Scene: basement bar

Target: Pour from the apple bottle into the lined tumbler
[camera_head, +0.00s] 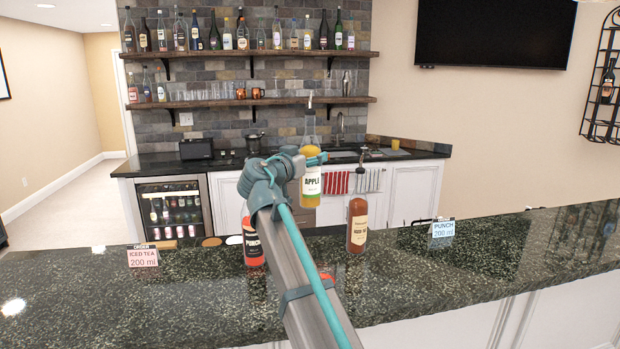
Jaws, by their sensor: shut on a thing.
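The apple bottle (312,186) has a pale label reading APPLE, yellow-green contents and a clear neck with a pourer on top. It is upright, held above the far side of the bar counter. My gripper (316,160) is shut on the bottle, above the label. My arm reaches up from the bottom of the picture and covers part of the counter. I cannot make out a lined tumbler; it may be hidden behind my arm or the bottle.
A red punch bottle (253,248) stands left of my arm and an orange-brown bottle (357,228) right of it.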

